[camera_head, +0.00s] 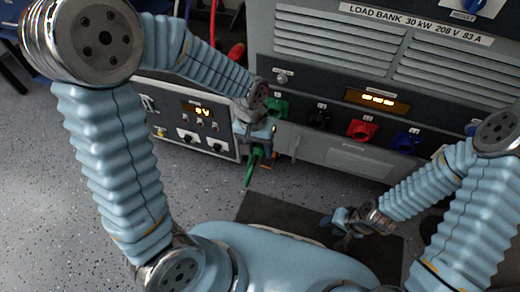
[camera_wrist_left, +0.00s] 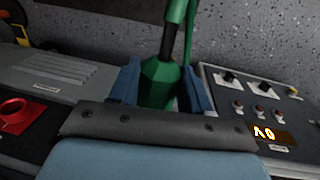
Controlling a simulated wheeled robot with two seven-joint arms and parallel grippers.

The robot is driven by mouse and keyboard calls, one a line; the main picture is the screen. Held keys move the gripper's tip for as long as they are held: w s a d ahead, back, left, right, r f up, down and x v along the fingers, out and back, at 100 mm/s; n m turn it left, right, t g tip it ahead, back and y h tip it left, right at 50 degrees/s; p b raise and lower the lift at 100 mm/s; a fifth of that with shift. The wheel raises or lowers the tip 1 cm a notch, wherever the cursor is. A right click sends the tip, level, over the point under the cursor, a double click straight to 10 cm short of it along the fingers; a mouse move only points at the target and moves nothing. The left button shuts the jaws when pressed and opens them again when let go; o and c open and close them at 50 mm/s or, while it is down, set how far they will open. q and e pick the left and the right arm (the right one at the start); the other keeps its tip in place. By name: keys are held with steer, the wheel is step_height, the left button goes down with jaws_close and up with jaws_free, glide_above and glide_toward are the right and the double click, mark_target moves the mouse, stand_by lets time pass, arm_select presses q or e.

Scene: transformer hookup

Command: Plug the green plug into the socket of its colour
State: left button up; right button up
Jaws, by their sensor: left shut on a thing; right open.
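The green plug (camera_head: 254,160) is held in my left gripper (camera_head: 260,143), with its green cable end hanging down. In the left wrist view the green plug (camera_wrist_left: 160,84) sits between the two blue fingers of my left gripper (camera_wrist_left: 163,88), which is shut on it. The green socket (camera_head: 278,107) is on the load bank's front panel, just above and right of the gripper. The plug is apart from it. My right gripper (camera_head: 346,222) is open and empty, low over the dark mat.
The load bank (camera_head: 345,158) also has a black socket (camera_head: 319,117), a red socket (camera_head: 362,130) and a blue socket (camera_head: 404,141). A panel with a lit display (camera_head: 196,110) stands to the left. The dark mat (camera_head: 275,211) and speckled floor (camera_head: 205,190) have free room.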

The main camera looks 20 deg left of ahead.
arm_select(q)
steer(key=shift+w+r, duration=0.1)
steer(key=shift+w+p, duration=0.45)
steer(key=shift+w, duration=2.45)
steer(key=shift+c, duration=0.7)
steer(key=shift+d+r, duration=0.1)
steer(key=shift+y+p, duration=0.3)
steer(key=shift+p, duration=0.05)
steer(key=shift+w+p, duration=0.3)
steer(key=shift+w, duration=1.4)
